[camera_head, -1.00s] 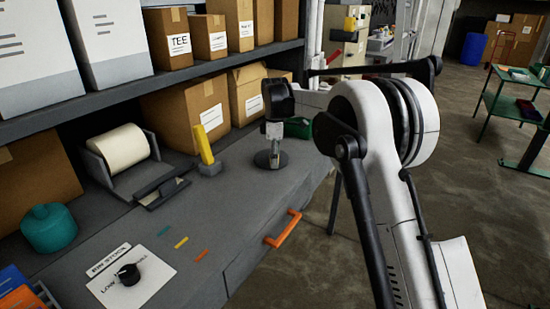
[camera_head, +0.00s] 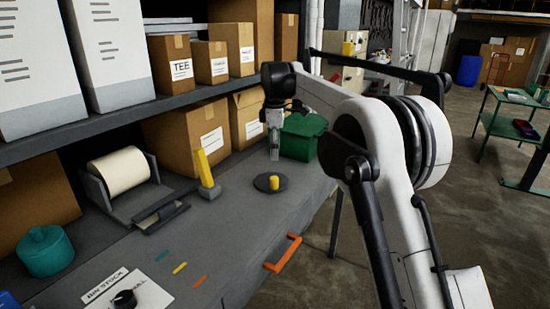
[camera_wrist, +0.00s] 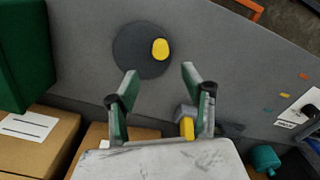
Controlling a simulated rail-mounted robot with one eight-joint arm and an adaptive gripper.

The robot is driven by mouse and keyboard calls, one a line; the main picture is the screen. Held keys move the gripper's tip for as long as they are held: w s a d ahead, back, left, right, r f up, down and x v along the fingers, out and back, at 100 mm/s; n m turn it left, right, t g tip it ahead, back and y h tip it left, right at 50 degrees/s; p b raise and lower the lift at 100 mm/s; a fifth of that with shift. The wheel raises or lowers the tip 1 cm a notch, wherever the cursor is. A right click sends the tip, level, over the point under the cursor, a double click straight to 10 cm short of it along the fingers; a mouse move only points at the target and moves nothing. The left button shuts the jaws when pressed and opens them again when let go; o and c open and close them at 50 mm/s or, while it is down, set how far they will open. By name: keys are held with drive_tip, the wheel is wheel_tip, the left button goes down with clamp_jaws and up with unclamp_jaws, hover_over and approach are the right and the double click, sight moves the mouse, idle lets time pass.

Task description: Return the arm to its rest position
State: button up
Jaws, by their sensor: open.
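My gripper (camera_head: 274,150) is above the grey counter (camera_head: 225,225), just behind a dark round pad (camera_head: 262,187) in the head view. A small yellow piece (camera_head: 274,183) sits on the pad. In the wrist view my gripper (camera_wrist: 157,75) has its two fingers spread with nothing between them. The pad (camera_wrist: 128,55) and the yellow piece (camera_wrist: 160,49) lie beyond the fingertips, apart from them. My white arm reaches in from the right of the head view.
A green bin (camera_head: 303,140) stands close beside my gripper. Boxes fill the shelf (camera_head: 130,118) above the counter. A yellow upright piece (camera_head: 204,170), a paper roll (camera_head: 120,172) and a teal jar (camera_head: 46,250) stand on the counter. An orange handle (camera_head: 283,253) sticks out at the front edge.

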drive_tip(key=shift+r, duration=0.1)
drive_tip(key=s+d+r+m+t, duration=0.2)
drive_tip(key=s+d+r+m, duration=0.25)
drive_tip(key=s+d, duration=0.4)
drive_tip(key=s+d+r+m+t, duration=0.1)
drive_tip(key=s+d+r+m, duration=0.4)
drive_tip(key=s, duration=0.7)
drive_tip(key=s+d+f+m+t, duration=0.1)
drive_tip(key=s+d+f+m, duration=0.1)
drive_tip(key=s, duration=0.6)
drive_tip(key=s+d+f+m+t, duration=0.1)
drive_tip(key=s+d+f+m, duration=0.2)
drive_tip(key=s+f, duration=0.3)
drive_tip(key=s+d+f+m+t, duration=0.2)
drive_tip(key=s+d+f, duration=0.3)
drive_tip(key=s, duration=0.7)
drive_tip(key=shift+m, duration=0.55)
drive_tip(key=shift+f, duration=0.1)
